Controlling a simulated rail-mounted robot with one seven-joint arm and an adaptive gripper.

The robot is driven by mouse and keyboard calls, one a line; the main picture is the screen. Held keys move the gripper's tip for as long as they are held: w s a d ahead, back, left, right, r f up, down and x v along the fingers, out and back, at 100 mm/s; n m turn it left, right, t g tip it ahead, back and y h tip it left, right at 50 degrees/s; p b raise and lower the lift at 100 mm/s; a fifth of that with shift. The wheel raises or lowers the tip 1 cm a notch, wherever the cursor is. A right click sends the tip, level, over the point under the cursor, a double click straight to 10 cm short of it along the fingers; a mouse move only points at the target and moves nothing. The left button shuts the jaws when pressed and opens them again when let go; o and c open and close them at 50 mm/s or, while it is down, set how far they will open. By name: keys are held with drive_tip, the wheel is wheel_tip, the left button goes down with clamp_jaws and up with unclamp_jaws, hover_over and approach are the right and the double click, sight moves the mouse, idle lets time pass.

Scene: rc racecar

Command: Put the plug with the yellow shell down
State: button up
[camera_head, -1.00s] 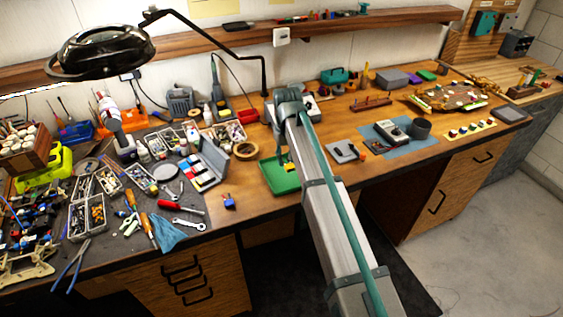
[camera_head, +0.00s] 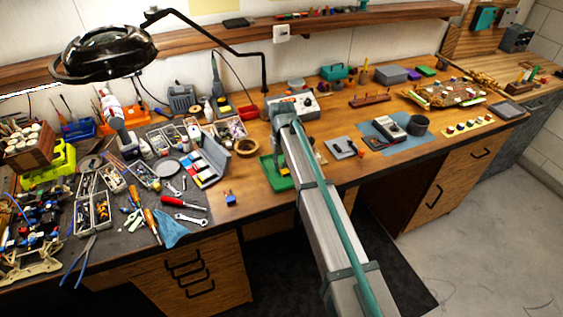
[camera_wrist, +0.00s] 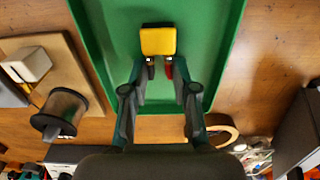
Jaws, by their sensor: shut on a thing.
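The plug with the yellow shell (camera_wrist: 158,41) is between the fingertips of my gripper (camera_wrist: 158,72) in the wrist view. Dark and red wire ends show at its near side. My gripper is shut on it. The plug is over the floor of the green tray (camera_wrist: 226,60); I cannot tell if it touches the tray. In the head view the green tray (camera_head: 270,178) lies near the bench's front edge, partly behind my arm.
A small blue plug (camera_head: 230,198) lies left of the tray. A tape roll (camera_head: 245,147) and a grey-white box with a dial (camera_head: 297,104) stand behind. In the wrist view, a dark spool (camera_wrist: 65,110) and a wooden board (camera_wrist: 75,70) are left of the tray.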

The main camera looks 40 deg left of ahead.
sight(282, 166)
drive_tip(key=shift+f, duration=0.2)
drive_tip(key=o, duration=0.9)
drive_tip(key=shift+r, duration=0.1)
wheel_tip(282, 166, up, 12)
drive_tip(key=b, duration=0.3)
drive_tip(key=shift+s+d+r, duration=0.1)
drive_tip(key=shift+d+r, duration=0.05)
